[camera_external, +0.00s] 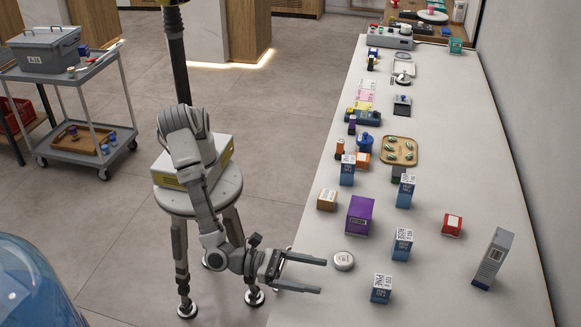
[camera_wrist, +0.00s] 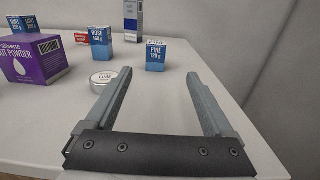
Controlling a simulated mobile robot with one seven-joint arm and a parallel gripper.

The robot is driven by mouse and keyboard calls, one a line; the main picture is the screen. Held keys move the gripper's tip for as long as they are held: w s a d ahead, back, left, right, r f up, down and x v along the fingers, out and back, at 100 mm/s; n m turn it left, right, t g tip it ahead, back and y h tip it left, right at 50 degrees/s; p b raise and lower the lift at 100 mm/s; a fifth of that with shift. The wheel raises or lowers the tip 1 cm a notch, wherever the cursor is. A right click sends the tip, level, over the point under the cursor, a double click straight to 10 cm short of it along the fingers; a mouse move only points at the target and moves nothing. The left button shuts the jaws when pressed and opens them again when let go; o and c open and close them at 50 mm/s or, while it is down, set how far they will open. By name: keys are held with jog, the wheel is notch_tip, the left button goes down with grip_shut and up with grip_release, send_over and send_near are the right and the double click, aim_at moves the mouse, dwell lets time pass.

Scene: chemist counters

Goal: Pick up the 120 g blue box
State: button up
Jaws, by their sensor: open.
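Several blue boxes with white labels stand upright on the long counter. The nearest one, marked PINE (camera_external: 381,290), stands near the front; in the wrist view this PINE box (camera_wrist: 156,56) has a weight that looks like 120 g, in small print. The ROSE box (camera_external: 402,245) stands behind it and shows in the wrist view (camera_wrist: 101,48) to the left. Two more blue boxes (camera_external: 347,171) (camera_external: 405,191) stand farther back. My gripper (camera_external: 322,276) is open and empty over the counter's left edge. The PINE box is ahead of its fingertips (camera_wrist: 158,74), apart from them.
A round white tin (camera_external: 344,261) lies by the fingertips, left of them in the wrist view. A purple box (camera_external: 360,216), a small brown box (camera_external: 327,200), a red box (camera_external: 452,225) and a tall grey-white box (camera_external: 493,259) stand around. The counter's front right is clear.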

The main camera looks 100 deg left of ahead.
jog(key=b, duration=0.2)
send_near(381, 284)
jog(key=w, duration=0.3)
jog(key=w+f, duration=0.1)
jog(key=shift+w+a+f, duration=0.1)
jog(key=shift+w+a, duration=0.15)
jog(key=shift+a, duration=0.05)
jog(key=w, duration=0.4)
jog(key=shift+w+a+f+b, duration=0.2)
jog(key=shift+a+b, duration=0.1)
jog(key=shift+b, duration=0.05)
jog(key=shift+w, duration=0.55)
jog(key=shift+r, duration=0.1)
grip_shut()
